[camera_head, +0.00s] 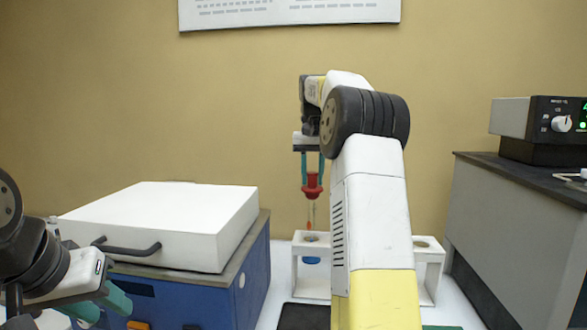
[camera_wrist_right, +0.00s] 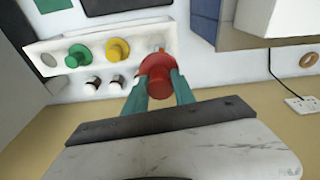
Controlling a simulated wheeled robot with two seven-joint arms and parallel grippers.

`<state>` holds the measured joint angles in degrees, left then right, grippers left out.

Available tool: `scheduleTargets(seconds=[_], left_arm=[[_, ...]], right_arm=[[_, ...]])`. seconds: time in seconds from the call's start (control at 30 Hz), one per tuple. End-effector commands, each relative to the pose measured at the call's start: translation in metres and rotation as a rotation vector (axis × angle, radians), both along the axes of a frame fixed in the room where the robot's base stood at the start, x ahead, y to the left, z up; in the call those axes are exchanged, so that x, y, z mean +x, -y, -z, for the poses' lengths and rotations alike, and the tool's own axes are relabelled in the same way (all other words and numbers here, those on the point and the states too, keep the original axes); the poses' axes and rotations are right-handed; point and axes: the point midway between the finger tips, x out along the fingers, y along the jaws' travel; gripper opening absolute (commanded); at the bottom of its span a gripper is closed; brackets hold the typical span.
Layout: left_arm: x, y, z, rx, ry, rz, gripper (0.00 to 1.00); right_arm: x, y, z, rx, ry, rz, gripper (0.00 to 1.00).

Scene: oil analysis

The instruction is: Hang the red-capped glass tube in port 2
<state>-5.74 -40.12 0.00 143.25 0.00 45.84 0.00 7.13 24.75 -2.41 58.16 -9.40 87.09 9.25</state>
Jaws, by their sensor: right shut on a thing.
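The red-capped glass tube (camera_head: 312,188) is held by its red cap in my right gripper (camera_head: 312,172) in the head view. It hangs about upright, its lower end just above the left hole of a white rack (camera_head: 297,272); whether the tip enters the hole cannot be told. In the right wrist view the red cap (camera_wrist_right: 156,78) sits between the teal fingers of my right gripper (camera_wrist_right: 159,88), by one end of the rack (camera_wrist_right: 50,82). My left gripper (camera_head: 102,305) is at lower left, fingers apart and empty. No port number is readable.
A blue cabinet (camera_head: 257,285) with a white handled box (camera_head: 160,220) on it stands left of the rack. A grey bench (camera_head: 510,235) with a knobbed device (camera_head: 545,130) stands right. In the wrist view the rack holds green (camera_wrist_right: 76,55) and yellow (camera_wrist_right: 117,50) caps.

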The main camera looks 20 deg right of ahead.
Motion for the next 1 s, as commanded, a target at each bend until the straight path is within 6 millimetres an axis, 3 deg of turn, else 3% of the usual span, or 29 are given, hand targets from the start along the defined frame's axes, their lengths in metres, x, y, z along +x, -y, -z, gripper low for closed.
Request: scheduleTargets(seconds=[1.0], left_arm=[[0.0,0.0,0.0,0.0,0.0,0.0,0.36]], right_arm=[[0.0,0.0,0.092,0.0,0.0,0.0,0.0]])
